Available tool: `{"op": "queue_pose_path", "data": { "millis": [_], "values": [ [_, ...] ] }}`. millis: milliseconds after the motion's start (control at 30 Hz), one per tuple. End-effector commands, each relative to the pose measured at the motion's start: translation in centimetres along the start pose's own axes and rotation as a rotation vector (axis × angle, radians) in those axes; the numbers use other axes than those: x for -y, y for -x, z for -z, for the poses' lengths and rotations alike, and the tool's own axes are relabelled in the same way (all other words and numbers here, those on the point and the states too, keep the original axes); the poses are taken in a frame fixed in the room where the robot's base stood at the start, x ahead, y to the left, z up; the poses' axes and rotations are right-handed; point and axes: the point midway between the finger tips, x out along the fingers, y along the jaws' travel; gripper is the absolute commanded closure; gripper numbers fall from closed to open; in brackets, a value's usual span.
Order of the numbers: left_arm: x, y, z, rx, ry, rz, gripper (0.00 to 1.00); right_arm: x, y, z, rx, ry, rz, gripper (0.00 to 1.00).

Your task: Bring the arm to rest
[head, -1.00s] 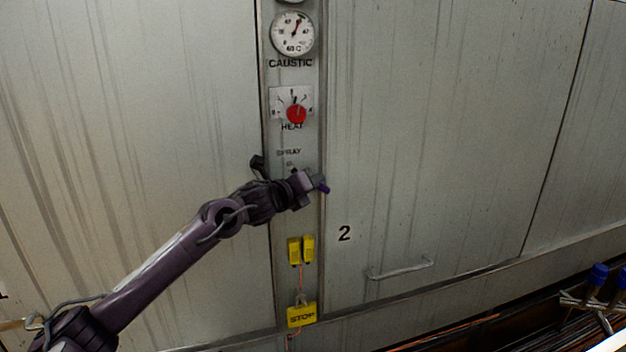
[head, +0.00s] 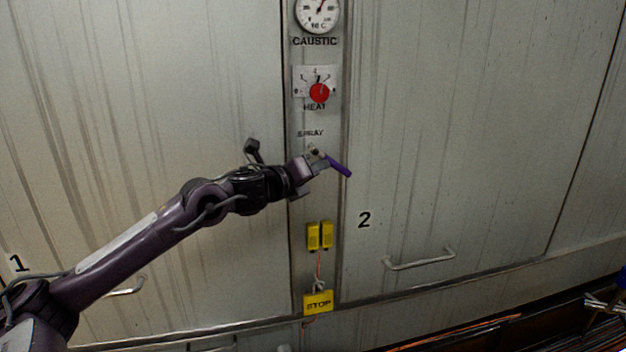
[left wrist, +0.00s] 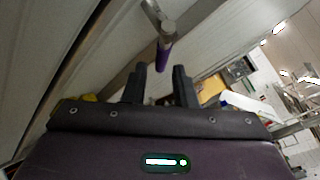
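My left gripper (head: 305,177) is in front of the narrow control panel (head: 300,212), below the "SPRAY" label. Its two fingers stand apart with a gap between them in the left wrist view (left wrist: 160,76). The spray lever, with a metal valve body and a purple handle (head: 340,166), lies just beyond the fingertips and slants down to the right. The handle also shows in the left wrist view (left wrist: 163,56), lined up with the gap; nothing appears gripped. My left arm reaches in from the lower left. My right gripper is not in view.
Above are the caustic gauge (head: 318,14) and the red heat knob (head: 319,92). Below hang yellow blocks (head: 320,236) and a yellow STOP tag (head: 318,302). Door 2 has a bar handle (head: 420,260). A metal fitting (head: 604,304) stands at the lower right.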

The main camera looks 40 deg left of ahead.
Motion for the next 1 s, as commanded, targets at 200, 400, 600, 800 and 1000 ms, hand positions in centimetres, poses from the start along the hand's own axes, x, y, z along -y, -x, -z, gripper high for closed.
{"op": "queue_pose_path", "data": {
  "millis": [200, 400, 600, 800, 1000],
  "values": [
    [0.1, 0.9, 0.2, -0.005, -0.003, 0.001, 0.75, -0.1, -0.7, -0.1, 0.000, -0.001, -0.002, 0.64],
    [0.3, 1.0, 0.1, -0.004, -0.002, 0.003, 0.75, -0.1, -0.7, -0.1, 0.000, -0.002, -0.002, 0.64],
    [0.3, 0.9, 0.1, -0.003, -0.002, 0.003, 0.75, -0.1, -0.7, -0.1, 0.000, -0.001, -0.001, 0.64],
    [0.0, 0.9, 0.7, -0.006, 0.013, -0.002, 0.75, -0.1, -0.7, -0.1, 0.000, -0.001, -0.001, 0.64],
    [-2.9, 0.7, 8.9, -0.033, 0.291, -0.095, 0.75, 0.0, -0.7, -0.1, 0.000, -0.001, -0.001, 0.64]
  ]
}}
